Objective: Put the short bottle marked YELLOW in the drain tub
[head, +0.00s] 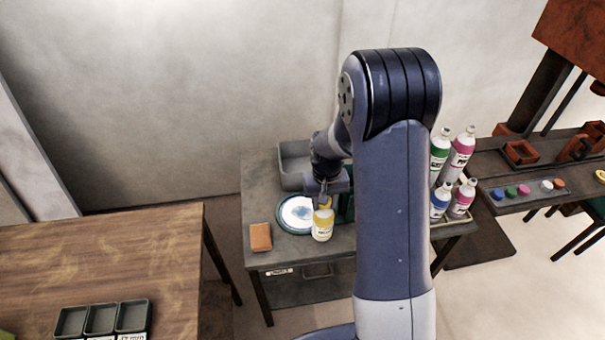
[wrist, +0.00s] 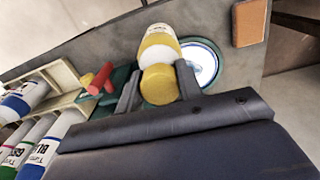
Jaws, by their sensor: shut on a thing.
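A short white bottle with a yellow band and yellow cap (head: 322,226) is between the fingers of my gripper (head: 324,201). It also shows in the wrist view (wrist: 158,55), cap toward the camera, with a finger of my gripper (wrist: 158,92) on each side. The label is too small to read surely. The bottle is in front of a round, white-centred vat (head: 294,214); I cannot tell whether its base touches the table. A grey tub (head: 293,165), likely the drain tub, stands at the back of the grey table, partly hidden by my arm.
An orange block (head: 260,237) lies at the table's front left. Several bottles (head: 440,158) stand in a rack on the right, partly behind my arm. A red-handled item (wrist: 101,80) is beside the gripper. A wooden table (head: 120,255) stands at left, with small trays (head: 101,319).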

